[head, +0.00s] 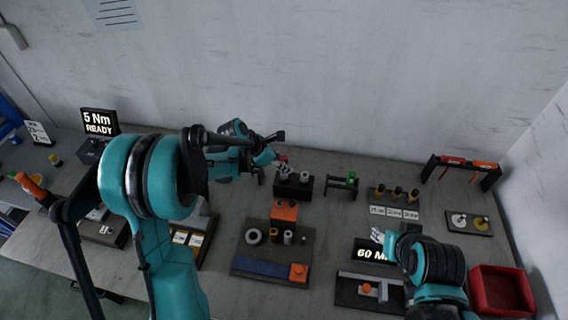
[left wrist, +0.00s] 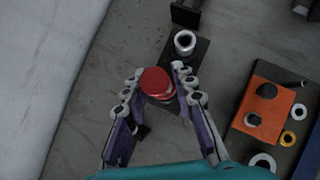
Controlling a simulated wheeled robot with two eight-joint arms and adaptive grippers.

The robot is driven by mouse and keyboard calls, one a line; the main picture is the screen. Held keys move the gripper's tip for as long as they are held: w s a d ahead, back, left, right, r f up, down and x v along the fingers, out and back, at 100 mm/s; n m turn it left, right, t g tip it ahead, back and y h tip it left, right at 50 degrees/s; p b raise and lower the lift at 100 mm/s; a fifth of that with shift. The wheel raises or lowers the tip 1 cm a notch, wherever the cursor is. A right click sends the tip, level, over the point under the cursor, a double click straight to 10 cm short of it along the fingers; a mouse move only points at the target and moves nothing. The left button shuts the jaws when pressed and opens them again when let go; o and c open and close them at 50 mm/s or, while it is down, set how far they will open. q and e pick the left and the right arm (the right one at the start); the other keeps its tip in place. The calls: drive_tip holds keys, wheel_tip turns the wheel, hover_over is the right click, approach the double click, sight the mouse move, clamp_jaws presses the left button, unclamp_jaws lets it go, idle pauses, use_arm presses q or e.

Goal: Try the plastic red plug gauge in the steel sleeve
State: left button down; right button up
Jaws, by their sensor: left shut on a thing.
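The red plug gauge (left wrist: 157,82) shows its round red top between the fingers of my left gripper (left wrist: 159,88) in the left wrist view. My left gripper is shut on it, above the near end of a dark block. It is only a small red spot in the head view (head: 283,158). A steel-coloured sleeve (left wrist: 185,42) stands upright on the same block (head: 292,188), just beyond the fingers. The gauge hides what is directly below it, so I cannot tell whether its lower end is in anything. My right gripper (head: 379,236) is partly visible at the lower right; its fingers are unclear.
A dark board (head: 240,263) with an orange block, rings and cylinders lies nearer. A small stand (head: 342,185) with a green part is right of the dark block. Several black-and-yellow pieces (head: 396,192) stand farther right. A red bin (head: 501,290) is at the right edge.

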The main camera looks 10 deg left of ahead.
use_arm(q)
drive_tip(key=shift+f+b, duration=0.5)
drive_tip(key=shift+f, duration=0.15)
idle(0.4)
drive_tip(key=shift+r, duration=0.25)
idle(0.8)
drive_tip(key=shift+r+p, duration=1.2)
drive_tip(key=shift+r, duration=0.4)
drive_tip(key=shift+r+p, duration=1.7)
drive_tip(key=shift+r, duration=0.8)
drive_tip(key=shift+f, duration=0.1)
